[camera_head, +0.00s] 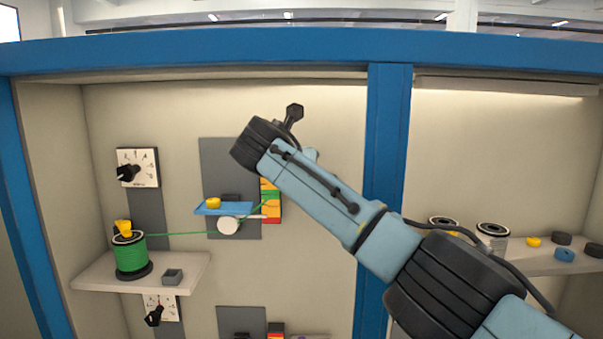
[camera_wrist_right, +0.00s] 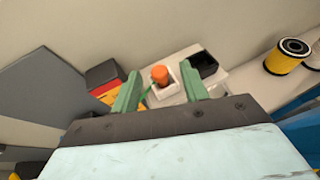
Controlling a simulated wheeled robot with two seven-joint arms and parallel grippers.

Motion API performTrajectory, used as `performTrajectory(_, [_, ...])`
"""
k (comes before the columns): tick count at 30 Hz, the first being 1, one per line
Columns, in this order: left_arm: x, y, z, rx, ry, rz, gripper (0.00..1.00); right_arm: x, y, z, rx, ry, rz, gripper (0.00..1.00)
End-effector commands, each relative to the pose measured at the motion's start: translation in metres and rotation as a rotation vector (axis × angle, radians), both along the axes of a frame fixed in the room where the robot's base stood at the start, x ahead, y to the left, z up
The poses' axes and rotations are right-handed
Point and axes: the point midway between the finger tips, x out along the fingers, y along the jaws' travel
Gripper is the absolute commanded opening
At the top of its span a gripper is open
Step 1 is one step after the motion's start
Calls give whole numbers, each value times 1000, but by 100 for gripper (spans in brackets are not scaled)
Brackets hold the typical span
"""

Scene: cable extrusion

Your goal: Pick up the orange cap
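The orange cap (camera_wrist_right: 160,75) shows in the right wrist view, upright in a white square holder (camera_wrist_right: 167,97), with a green cable beside it. My right gripper (camera_wrist_right: 159,69) has two green fingers spread apart, one on each side of the cap in the picture. There is a visible gap between the cap and each finger; I cannot tell the depth between them. In the head view my right arm reaches in from the lower right, its fingers hidden from sight. I cannot make out the orange cap there. My left gripper is not in view.
A black open box (camera_wrist_right: 203,65) stands beside the white holder, and a yellow spool (camera_wrist_right: 287,57) is further right. In the head view, a green cable spool (camera_head: 131,257) stands on the left shelf (camera_head: 90,275). A blue upright post (camera_head: 388,130) is behind my arm.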

Motion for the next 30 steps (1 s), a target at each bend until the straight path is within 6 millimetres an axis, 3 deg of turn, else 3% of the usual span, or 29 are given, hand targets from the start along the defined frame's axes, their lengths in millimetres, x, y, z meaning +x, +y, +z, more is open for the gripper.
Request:
performTrajectory(2, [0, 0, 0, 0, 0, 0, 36, 0, 0, 0, 0, 0, 0, 35])
performTrajectory(10, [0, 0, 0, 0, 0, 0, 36, 0, 0, 0, 0, 0, 0, 0])
performTrajectory(22, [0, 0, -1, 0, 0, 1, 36, 0, 0, 6, 1, -1, 0, 0])
performTrajectory(30, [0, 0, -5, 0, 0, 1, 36, -1, 1, 35, 1, -2, 1, 0])
